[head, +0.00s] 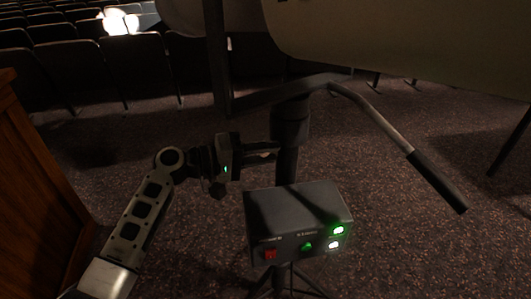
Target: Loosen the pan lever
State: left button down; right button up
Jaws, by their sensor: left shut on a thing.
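My left gripper (268,152) comes in from the left and its fingers reach the upper part of the dark tripod column (287,165), just under the tripod head (290,120). The fingers are shut on a small part at the column's side, which fits the pan lever. The lever itself is dark and hidden by the fingers, so its angle cannot be told. A long pan handle with a black grip (438,182) slopes down to the right from the head. My right gripper is not in view.
A dark control box (285,213) with a red switch and green lights is in front of the column, below my gripper. A wooden panel (35,170) stands at the left. Rows of seats (90,70) are behind. A large pale body hangs over the top right. Carpet right of the box is clear.

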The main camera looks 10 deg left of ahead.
pick_arm(q)
jog(key=shift+w+a+r+n, duration=0.25)
jog(key=shift+w+r+n, duration=0.05)
jog(key=shift+r, duration=0.05)
jog(key=c, duration=1.3)
grip_release()
jog(key=shift+c, duration=0.2)
jog(key=shift+o, duration=1.1)
jog(key=shift+f, duration=0.15)
jog(key=shift+s, duration=0.1)
jog(key=b+v, duration=0.2)
jog(key=v, duration=1.4)
jog(key=shift+c, duration=0.3)
